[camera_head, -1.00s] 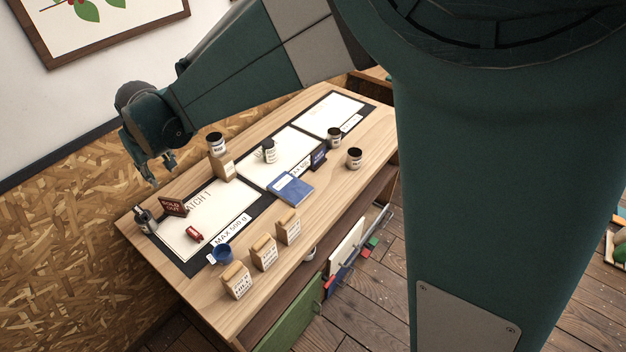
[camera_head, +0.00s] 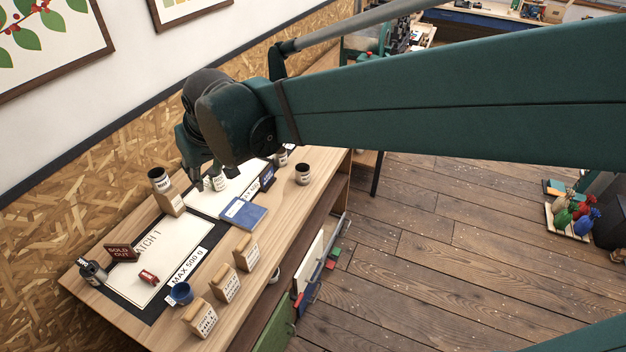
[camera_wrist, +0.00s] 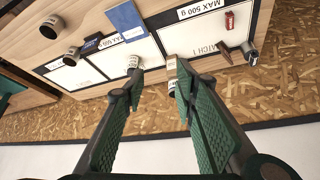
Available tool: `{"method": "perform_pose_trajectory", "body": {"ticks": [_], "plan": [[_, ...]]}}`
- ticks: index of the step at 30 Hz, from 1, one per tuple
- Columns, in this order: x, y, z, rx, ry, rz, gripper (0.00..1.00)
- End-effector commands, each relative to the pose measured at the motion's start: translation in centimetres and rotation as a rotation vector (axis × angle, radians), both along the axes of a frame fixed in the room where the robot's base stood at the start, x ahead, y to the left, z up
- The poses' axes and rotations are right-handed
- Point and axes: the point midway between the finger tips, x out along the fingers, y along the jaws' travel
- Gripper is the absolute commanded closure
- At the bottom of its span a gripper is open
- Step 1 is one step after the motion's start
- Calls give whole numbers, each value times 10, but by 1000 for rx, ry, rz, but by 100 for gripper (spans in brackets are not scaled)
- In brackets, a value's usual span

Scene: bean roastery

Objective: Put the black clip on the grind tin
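Several pale tins with dark tops are on the table; I cannot read which is the grind tin. Two more tins, the rear tin (camera_head: 281,157) and the front tin (camera_head: 303,174), are farther along. I cannot make out a black clip. In the head view my arm partly hides the gripper.
Several tan bags (camera_head: 224,284) line the front. A blue book (camera_head: 242,212) lies mid-table.

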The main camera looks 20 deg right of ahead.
Motion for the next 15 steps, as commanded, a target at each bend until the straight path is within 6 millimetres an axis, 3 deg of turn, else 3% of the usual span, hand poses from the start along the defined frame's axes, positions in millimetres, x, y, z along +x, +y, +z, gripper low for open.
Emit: {"method": "perform_pose_trajectory", "body": {"ticks": [3, 15], "plan": [[-15, -34, 4, 3, -8, -39, 71], [-71, -127, 7, 13, -42, -159, 71]]}}
